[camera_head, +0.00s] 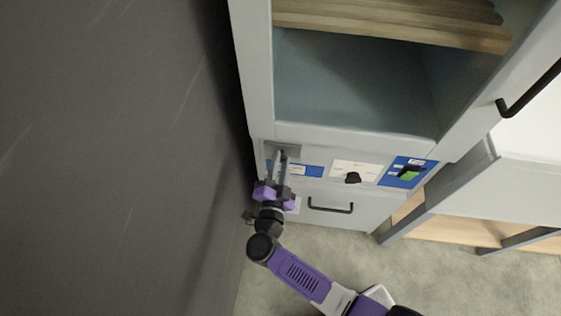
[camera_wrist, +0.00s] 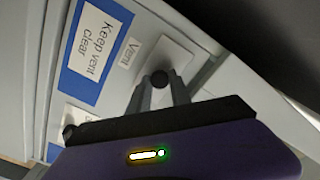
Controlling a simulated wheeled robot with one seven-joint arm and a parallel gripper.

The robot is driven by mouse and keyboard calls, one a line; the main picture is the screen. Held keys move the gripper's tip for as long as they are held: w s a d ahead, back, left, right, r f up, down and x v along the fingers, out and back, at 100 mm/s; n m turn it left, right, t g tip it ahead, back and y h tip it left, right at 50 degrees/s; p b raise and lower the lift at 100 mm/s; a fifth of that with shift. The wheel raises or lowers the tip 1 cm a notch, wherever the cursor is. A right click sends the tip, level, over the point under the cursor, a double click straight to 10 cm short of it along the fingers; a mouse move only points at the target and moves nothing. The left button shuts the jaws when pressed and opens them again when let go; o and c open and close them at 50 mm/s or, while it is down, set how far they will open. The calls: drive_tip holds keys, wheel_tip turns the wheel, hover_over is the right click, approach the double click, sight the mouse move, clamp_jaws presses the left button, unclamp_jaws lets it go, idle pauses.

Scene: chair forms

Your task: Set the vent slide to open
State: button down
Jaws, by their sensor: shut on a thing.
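The vent slide shows in the wrist view as a pale plate (camera_wrist: 176,54) with a small round dark knob (camera_wrist: 160,77), beside a "Vent" label (camera_wrist: 130,52). My gripper (camera_wrist: 160,88) has its two fingers closed on either side of this knob. In the head view my gripper (camera_head: 281,160) reaches up to the left end of the cabinet's front panel and hides most of the slide. No open or shut marks of the slide are readable.
A blue-edged "Keep vent clear" sign (camera_wrist: 90,50) is beside the slide. To the right are a black knob (camera_head: 353,178), a green switch (camera_head: 410,174) and an open door's handle (camera_head: 527,92). A drawer handle (camera_head: 330,208) is below. A dark wall (camera_head: 110,150) stands close on the left.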

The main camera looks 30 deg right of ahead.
drive_tip(key=shift+s, duration=0.1)
drive_tip(key=s+d+p, duration=0.1)
drive_tip(key=d, duration=0.1)
drive_tip(key=s+d+p, duration=0.1)
drive_tip(key=s+d, duration=0.1)
drive_tip(key=s+d+p, duration=0.1)
drive_tip(key=d, duration=0.1)
drive_tip(key=shift+s+d, duration=0.3)
drive_tip(key=shift+d, duration=0.05)
drive_tip(key=shift+s+d+f, duration=0.1)
drive_tip(key=shift+s+d, duration=0.15)
drive_tip(key=shift+d, duration=0.05)
drive_tip(key=c, duration=1.2)
unclamp_jaws()
drive_tip(key=shift+d, duration=0.1)
drive_tip(key=shift+c, duration=0.2)
drive_tip(key=shift+o, duration=0.3)
drive_tip(key=v, duration=0.8)
